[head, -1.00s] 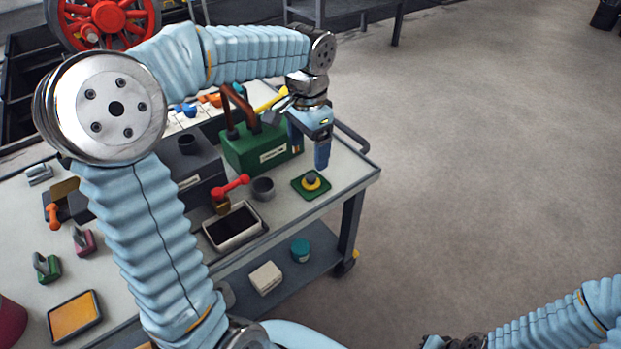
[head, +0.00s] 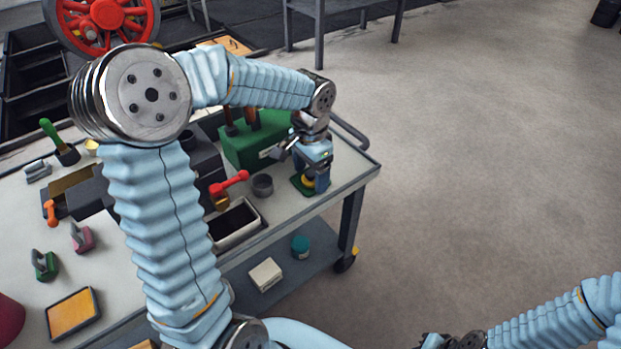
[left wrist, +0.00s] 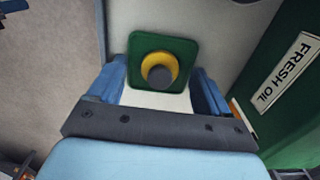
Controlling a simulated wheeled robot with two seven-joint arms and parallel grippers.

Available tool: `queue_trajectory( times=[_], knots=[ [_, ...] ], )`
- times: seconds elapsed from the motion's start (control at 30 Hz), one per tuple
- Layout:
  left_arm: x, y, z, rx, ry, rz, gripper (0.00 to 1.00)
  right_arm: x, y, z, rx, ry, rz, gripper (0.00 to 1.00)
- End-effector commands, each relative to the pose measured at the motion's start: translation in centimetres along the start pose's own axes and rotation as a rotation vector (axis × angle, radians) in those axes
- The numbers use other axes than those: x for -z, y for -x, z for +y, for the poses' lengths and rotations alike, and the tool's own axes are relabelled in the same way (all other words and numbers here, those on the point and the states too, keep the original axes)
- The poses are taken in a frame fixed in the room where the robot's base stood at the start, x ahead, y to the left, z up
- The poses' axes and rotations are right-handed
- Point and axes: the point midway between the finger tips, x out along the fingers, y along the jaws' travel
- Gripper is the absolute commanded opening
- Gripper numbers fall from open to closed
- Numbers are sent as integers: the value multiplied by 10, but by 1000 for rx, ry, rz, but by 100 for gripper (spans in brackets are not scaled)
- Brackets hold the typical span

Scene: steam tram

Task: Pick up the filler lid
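The filler lid, a yellow disc with a dark round knob, sits on a green square pad (left wrist: 136,46) on the trolley top. In the left wrist view the lid (left wrist: 158,70) shows between the two blue fingers of my left gripper (left wrist: 160,80). The fingers are open, one on each side, with a gap to the knob. In the head view my left gripper (head: 312,178) points down over the pad and hides much of it; part of the yellow lid (head: 308,182) shows.
A green box (head: 245,148) labelled FRESH OIL (left wrist: 288,72) stands close beside the gripper. A grey cup (head: 262,185), a red-handled tool (head: 230,183) and a dark tray (head: 234,222) lie nearby. The trolley's right edge is close; open floor lies beyond.

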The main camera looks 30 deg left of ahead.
Motion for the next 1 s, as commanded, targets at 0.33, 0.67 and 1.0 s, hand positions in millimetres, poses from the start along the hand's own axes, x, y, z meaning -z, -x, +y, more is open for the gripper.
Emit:
queue_trajectory(
  times=[0.33, 0.67, 1.0],
  knots=[
    [0, 0, 0, 0, 0, 0, 25, 0, 0, 0, 0, 0, 0, 0],
    [0, 5, 0, 1, 0, 0, 20, 0, 1, 0, 0, 0, 0, 0],
    [2, 61, 25, 2, -5, 5, 20, 0, 3, -1, 0, 1, 0, 0]
  ],
)
